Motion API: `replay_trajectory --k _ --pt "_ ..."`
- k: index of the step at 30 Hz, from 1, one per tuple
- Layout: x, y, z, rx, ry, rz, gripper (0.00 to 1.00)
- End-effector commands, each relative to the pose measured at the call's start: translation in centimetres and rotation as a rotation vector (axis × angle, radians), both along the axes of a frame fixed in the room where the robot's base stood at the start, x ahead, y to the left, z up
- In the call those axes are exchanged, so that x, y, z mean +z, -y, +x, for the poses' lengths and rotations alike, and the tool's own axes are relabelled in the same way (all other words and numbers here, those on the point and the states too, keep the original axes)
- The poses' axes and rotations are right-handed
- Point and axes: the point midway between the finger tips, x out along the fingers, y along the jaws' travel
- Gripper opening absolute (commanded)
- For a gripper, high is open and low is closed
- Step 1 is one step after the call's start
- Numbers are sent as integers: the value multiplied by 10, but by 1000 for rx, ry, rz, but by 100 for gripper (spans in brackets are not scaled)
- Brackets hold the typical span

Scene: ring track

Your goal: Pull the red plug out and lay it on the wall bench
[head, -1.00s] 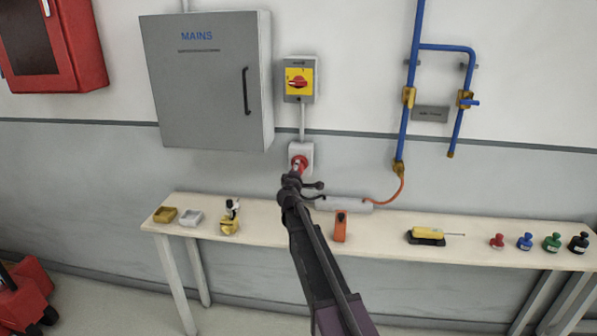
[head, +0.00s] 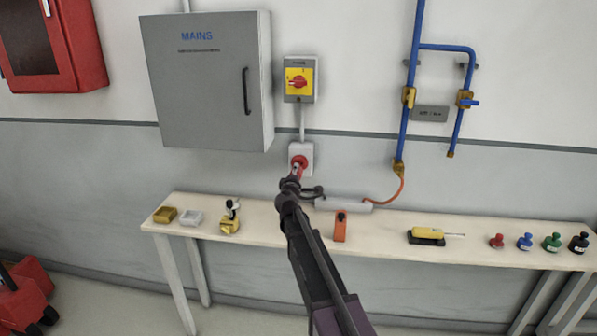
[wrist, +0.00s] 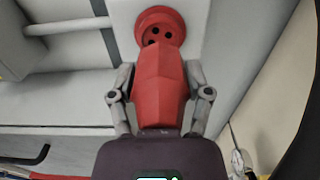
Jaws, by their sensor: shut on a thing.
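The red plug (wrist: 158,90) is held between the two fingers of my gripper (wrist: 160,84), which is shut on it. The red socket (wrist: 160,22) on its white wall box is just beyond the plug. Dark holes show in the socket face, so the plug appears clear of it, with only a small gap. In the head view, my gripper (head: 293,180) is just below the socket (head: 302,160), and the plug is small and partly hidden there. The pale wall bench (head: 270,215) runs along the wall below.
An orange hose (head: 390,192) hangs from the blue pipes. Bare bench lies between the gold item (head: 229,226) and my arm.

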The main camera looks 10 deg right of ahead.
Motion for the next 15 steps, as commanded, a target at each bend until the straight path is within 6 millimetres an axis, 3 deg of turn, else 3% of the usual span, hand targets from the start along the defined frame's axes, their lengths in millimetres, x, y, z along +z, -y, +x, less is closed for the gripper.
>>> replay_trajectory --k 15 --pt "0 -5 -14 1 0 0 3"
